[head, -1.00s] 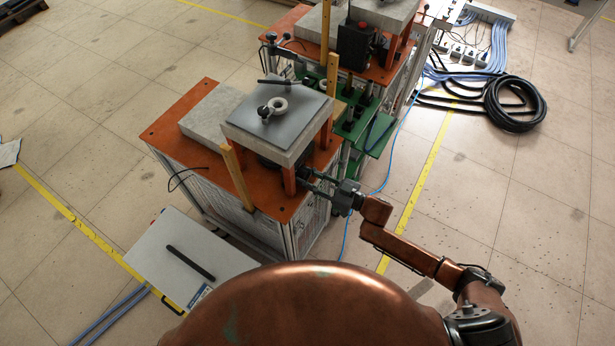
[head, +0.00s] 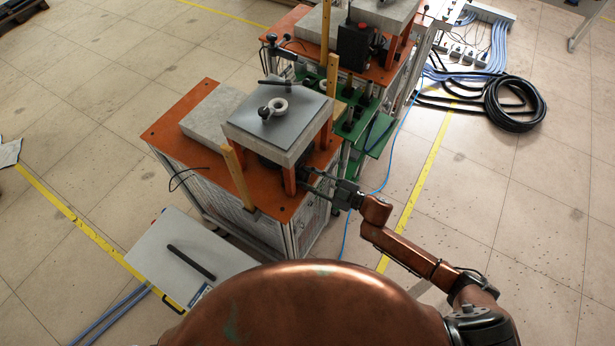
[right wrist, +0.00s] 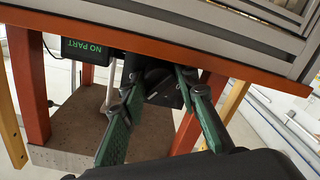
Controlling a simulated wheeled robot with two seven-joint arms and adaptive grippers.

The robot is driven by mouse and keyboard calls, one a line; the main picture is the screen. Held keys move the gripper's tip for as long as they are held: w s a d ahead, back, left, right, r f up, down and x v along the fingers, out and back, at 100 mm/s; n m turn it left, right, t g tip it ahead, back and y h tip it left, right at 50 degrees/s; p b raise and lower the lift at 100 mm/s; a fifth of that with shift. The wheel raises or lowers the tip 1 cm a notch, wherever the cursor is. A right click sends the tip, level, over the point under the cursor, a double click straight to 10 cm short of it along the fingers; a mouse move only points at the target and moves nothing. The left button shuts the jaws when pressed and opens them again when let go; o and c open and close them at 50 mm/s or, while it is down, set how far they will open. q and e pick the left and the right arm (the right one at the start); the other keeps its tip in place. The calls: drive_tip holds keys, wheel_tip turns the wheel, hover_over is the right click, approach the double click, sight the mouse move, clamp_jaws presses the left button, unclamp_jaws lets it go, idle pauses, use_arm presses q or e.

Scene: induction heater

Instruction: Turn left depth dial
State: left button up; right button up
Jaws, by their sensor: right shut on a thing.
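My right gripper (head: 307,178) reaches in from the right to the near right side of the nearer heater station, under its grey-topped raised plate (head: 280,118). In the right wrist view its two green-black fingers (right wrist: 158,78) are closed around a dark part, which I take to be the depth dial (right wrist: 160,88). The fingers and shadow hide much of this part, so its angle is not clear. In the head view the dial is too small and covered to tell apart. My left gripper is not in view.
An orange bench top (head: 180,125) carries the station, with orange posts and a yellow post (head: 238,175). A small display reading "NO PART" (right wrist: 85,48) is close to the fingers. A blue cable (head: 388,170) runs over the floor. Open floor lies right.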

drive_tip(key=shift+w+d+n, duration=0.1)
drive_tip(key=shift+n, duration=0.2)
drive_tip(key=o, duration=1.1)
